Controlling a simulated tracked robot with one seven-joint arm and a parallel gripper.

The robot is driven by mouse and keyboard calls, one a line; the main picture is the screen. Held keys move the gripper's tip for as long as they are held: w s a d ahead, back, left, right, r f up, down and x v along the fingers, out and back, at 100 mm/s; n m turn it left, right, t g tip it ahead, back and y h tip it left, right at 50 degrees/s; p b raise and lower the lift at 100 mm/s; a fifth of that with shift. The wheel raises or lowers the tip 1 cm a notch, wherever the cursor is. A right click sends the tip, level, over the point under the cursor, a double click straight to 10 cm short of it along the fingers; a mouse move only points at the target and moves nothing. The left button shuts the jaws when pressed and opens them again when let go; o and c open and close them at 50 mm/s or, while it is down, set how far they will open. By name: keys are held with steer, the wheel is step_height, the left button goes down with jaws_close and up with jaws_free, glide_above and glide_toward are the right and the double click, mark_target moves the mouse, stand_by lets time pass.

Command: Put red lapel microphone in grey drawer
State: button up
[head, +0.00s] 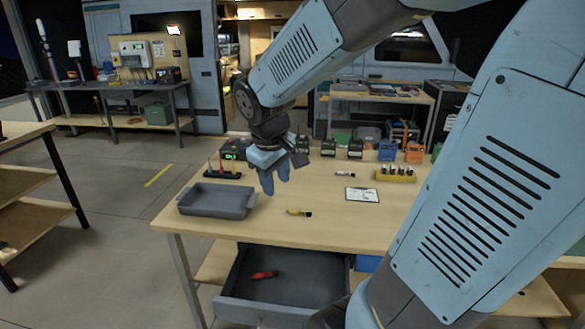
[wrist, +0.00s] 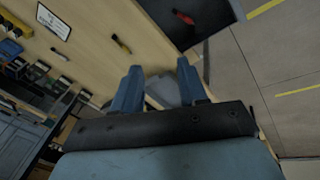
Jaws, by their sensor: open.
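The red lapel microphone (head: 264,275) lies on the floor of the pulled-out grey drawer (head: 262,311), under the table top. It also shows in the wrist view (wrist: 184,17), inside the dark drawer (wrist: 214,32). My gripper (head: 275,188) is above the table, near the right end of a grey tray, apart from the drawer. Its two blue fingers (wrist: 160,70) are spread with nothing held between them.
A grey tray (head: 216,211) stands at the table's left. A yellow microphone (head: 299,212), a white one (head: 345,174) and a clipboard (head: 362,195) lie on the table (head: 320,235). A yellow holder (head: 395,177) and several dark devices stand towards the back.

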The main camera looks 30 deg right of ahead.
steer(key=s+a+r+m+t+y, duration=0.1)
steer(key=s+r+m+t+y, duration=0.1)
steer(key=s+r+m, duration=0.2)
steer(key=s+r, duration=0.3)
steer(key=s, duration=0.3)
steer(key=shift+r+m+t, duration=0.25)
steer(key=shift+m+t, duration=0.05)
steer(key=shift+t, duration=0.1)
